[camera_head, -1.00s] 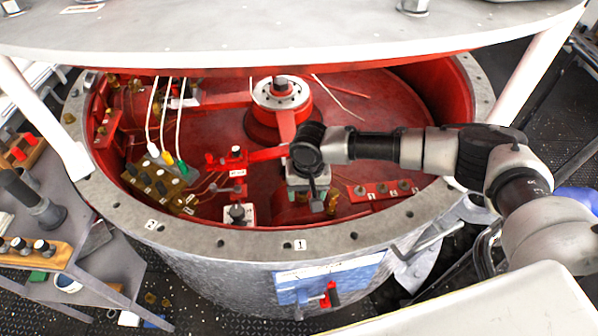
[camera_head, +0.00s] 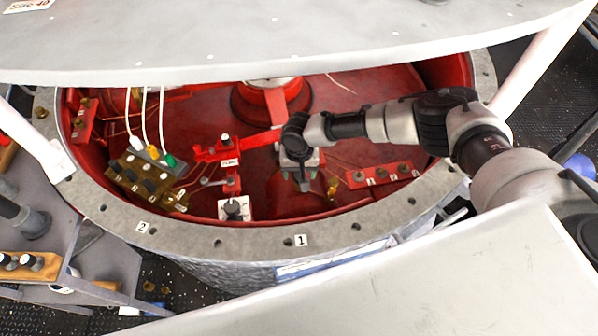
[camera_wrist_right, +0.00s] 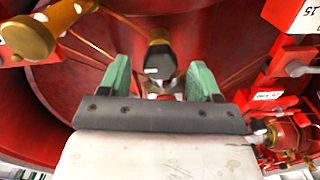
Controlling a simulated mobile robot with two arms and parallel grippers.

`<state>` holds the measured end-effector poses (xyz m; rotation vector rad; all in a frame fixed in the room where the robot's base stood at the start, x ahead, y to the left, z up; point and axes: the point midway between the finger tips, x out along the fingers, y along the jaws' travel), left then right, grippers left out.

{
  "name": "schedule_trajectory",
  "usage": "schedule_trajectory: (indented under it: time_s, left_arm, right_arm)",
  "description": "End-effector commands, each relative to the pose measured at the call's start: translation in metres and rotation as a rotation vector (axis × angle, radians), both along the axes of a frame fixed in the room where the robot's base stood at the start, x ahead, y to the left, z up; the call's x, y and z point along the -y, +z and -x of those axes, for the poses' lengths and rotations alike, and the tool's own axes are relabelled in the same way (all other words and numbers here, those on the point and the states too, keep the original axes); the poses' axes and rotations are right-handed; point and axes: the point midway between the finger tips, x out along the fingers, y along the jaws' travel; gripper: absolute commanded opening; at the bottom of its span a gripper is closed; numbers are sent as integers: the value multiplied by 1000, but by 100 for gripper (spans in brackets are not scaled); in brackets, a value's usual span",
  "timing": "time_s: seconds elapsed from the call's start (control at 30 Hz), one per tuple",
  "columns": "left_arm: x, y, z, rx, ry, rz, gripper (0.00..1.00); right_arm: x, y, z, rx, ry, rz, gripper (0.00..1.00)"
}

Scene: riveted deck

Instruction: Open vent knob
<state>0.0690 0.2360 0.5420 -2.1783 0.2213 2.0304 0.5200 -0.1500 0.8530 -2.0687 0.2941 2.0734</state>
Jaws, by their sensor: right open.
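My right gripper (camera_head: 304,182) reaches down into the red drum interior, near its front wall. In the right wrist view its two green-padded fingers (camera_wrist_right: 160,82) are apart. In the head view the gripper and wrist hide this knob. My left gripper is not in view.
The drum's grey bolted rim (camera_head: 190,238) surrounds the work area, with a raised lid (camera_head: 300,40) above. A brass fitting (camera_wrist_right: 28,38) stands at the upper left of the wrist view. A connector block (camera_head: 150,175) and a red numbered strip (camera_head: 380,175) flank the gripper.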

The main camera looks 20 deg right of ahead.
Motion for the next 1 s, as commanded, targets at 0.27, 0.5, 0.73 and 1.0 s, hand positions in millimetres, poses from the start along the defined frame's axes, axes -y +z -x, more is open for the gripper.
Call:
schedule_trajectory:
  time_s: [0.27, 0.5, 0.73, 1.0]
  left_arm:
    - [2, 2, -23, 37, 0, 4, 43]
    - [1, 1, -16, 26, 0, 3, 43]
    - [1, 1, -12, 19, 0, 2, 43]
    - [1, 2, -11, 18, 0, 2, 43]
  right_arm:
    - [0, -15, 0, 2, 0, 0, 63]
    - [0, -15, 0, 1, 0, -1, 56]
    - [0, -15, 0, 1, 0, 0, 20]
    - [0, -15, 1, -1, 16, 0, 14]
